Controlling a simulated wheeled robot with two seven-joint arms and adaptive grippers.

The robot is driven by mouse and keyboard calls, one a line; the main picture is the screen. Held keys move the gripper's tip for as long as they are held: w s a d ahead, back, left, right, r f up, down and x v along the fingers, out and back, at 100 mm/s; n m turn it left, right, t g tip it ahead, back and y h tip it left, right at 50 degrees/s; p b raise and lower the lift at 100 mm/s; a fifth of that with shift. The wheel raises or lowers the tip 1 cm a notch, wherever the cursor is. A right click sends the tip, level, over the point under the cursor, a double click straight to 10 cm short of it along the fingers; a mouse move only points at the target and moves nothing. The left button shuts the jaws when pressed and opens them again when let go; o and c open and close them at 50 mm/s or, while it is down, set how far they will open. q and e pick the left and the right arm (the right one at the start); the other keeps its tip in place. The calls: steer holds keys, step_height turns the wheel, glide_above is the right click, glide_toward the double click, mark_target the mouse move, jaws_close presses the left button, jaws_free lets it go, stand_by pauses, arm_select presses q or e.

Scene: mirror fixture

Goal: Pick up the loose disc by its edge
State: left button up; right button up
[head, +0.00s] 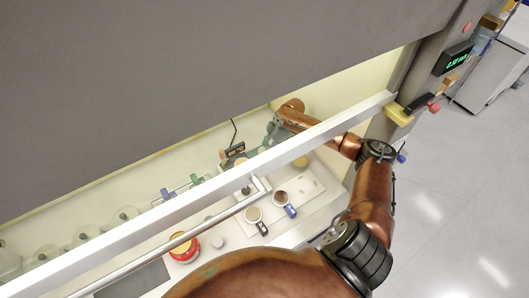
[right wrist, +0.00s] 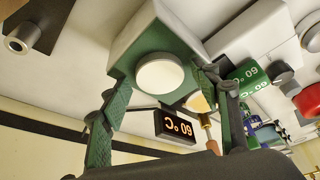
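My right gripper (head: 272,131) is inside the hood, behind the sash's lower bar, small and partly hidden by my wrist. In the right wrist view its two green-padded fingers (right wrist: 165,88) stand wide apart. A pale round disc face (right wrist: 160,73) shows between and beyond the fingertips, against a green-sided block; no finger is seen closed on it. I cannot tell whether it is the loose disc. In the head view a tan disc (head: 301,162) lies at the back of a white plate (head: 312,187), partly hidden by the bar. My left gripper is not in view.
The sash bar (head: 200,192) crosses above the bench. Two round holders with tags (head: 254,215) (head: 281,197) sit on the plate. A red-and-yellow button (head: 184,246) is at the left.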

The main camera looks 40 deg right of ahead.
steer(key=c, duration=1.1)
steer(key=shift+o, duration=0.2)
